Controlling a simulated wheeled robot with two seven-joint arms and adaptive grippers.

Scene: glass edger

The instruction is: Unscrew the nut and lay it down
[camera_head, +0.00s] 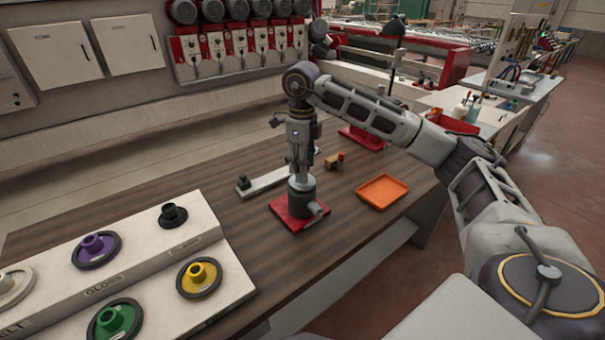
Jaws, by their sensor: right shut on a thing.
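My right gripper (300,172) points straight down at the top of a dark grey cylinder (301,199). The cylinder stands upright on a red square base plate (285,213) on the wooden table. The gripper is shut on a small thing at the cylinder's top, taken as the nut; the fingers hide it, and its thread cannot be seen. An orange tray (383,177) lies empty on the table, right of the red base. My left gripper is out of view.
A light bar with a black knob (243,182) lies left of the cylinder. A small brass-and-red piece (334,161) lies behind it. A pale stepped rack (225,260) with coloured wheels fills the front left. The brown table (255,235) is bare around the red base.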

